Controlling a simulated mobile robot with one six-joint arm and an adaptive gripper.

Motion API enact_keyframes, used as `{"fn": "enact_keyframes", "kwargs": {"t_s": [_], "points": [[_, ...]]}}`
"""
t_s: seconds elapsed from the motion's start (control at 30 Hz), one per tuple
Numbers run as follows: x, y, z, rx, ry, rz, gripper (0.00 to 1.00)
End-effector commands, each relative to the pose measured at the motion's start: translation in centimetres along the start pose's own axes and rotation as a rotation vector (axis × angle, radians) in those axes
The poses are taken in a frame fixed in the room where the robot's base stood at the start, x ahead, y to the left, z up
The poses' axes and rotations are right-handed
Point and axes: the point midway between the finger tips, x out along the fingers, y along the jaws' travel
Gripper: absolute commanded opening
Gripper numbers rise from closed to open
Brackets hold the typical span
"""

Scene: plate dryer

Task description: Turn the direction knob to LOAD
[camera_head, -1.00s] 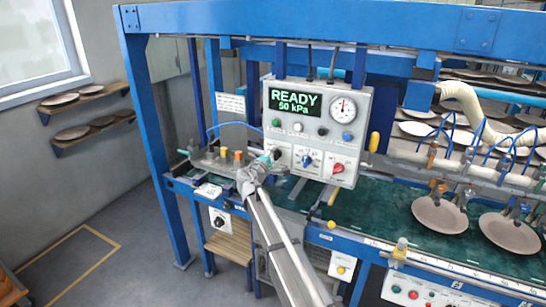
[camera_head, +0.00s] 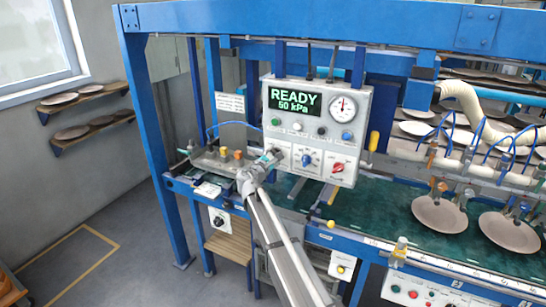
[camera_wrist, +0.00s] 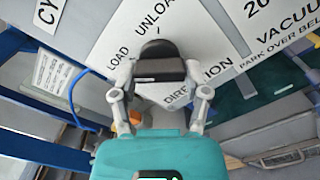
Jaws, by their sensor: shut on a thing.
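The black direction knob (camera_wrist: 160,52) shows in the wrist view between the fingers of my gripper (camera_wrist: 160,82). My gripper is shut on it. The words LOAD, UNLOAD and DIRECTION are printed on the white plate around the knob; DIRECTION is partly covered by a finger. I cannot tell for certain which word the knob points to. The panel's screen (camera_head: 294,101) reads READY, 50 kPa.
To the right on the panel are a blue knob (camera_head: 306,160), a red knob (camera_head: 338,168) and a dial gauge (camera_head: 343,107). A blue frame post (camera_head: 152,150) stands at the left. Plates (camera_head: 440,215) hang over the green belt at right.

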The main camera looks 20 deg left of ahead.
Motion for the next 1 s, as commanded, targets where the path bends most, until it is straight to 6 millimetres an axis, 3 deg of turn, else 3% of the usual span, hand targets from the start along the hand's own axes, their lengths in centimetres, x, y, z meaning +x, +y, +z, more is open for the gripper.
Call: {"fn": "enact_keyframes", "kwargs": {"t_s": [0.33, 0.37, 0.53, 1.0], "points": [[0.01, 0.01, 0.00, -0.006, 0.000, 0.000, 0.12], [0.01, 0.01, -0.01, -0.006, 0.000, 0.000, 0.62], [0.00, 0.01, -0.01, -0.005, 0.000, 0.000, 0.93], [-0.14, 0.02, -0.02, -0.004, 0.000, 0.001, 0.94]]}}
